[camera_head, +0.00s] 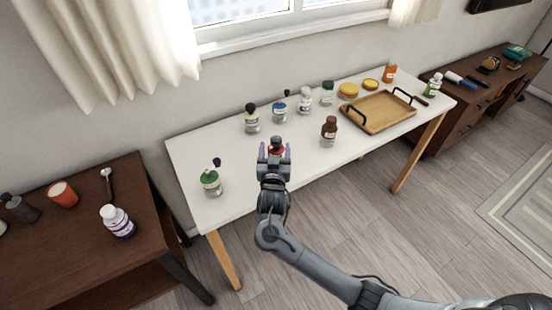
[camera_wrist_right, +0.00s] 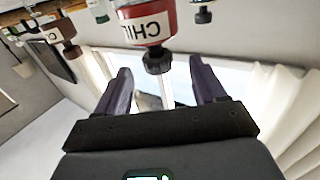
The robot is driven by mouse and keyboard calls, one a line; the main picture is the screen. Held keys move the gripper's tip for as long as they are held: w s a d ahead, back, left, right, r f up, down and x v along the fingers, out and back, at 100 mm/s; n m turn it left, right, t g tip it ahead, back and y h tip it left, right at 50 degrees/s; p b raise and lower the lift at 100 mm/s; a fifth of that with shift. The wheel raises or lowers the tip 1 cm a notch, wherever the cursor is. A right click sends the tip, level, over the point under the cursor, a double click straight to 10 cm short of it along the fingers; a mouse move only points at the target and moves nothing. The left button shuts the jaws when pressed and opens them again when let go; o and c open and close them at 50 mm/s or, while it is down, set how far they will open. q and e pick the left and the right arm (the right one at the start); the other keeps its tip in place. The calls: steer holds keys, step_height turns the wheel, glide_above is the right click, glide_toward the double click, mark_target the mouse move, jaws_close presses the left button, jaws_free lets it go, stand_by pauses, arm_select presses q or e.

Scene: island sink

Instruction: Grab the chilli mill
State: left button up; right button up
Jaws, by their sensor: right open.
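The chilli mill (camera_head: 277,148) stands on the white table, with a red body and a black top. My right gripper (camera_head: 274,154) is at the mill, its fingers open and covering much of it from the head camera. In the right wrist view the mill (camera_wrist_right: 146,22) appears upside down, with part of a "CHIL" label showing. Its black cap lies near the gap between the open fingers of my right gripper (camera_wrist_right: 162,72), and nothing is gripped. Whether the fingers touch the mill cannot be told. My left gripper is not in view.
The white table (camera_head: 235,200) also holds a green-labelled jar (camera_head: 211,181) left of the gripper, a brown bottle (camera_head: 329,130) to its right and several jars behind. A wooden tray (camera_head: 375,112) is at the right. A dark brown table (camera_head: 75,250) stands at left.

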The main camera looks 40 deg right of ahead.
mark_target(276, 137)
steer(key=shift+w+d, duration=0.35)
steer(key=shift+w, duration=0.05)
steer(key=shift+w+d+f+b, duration=0.15)
steer(key=shift+w+d+b, duration=0.2)
steer(key=shift+w+d, duration=0.05)
steer(key=b+x, duration=0.1)
steer(key=x, duration=0.3)
steer(key=shift+d, duration=0.1)
jaws_close()
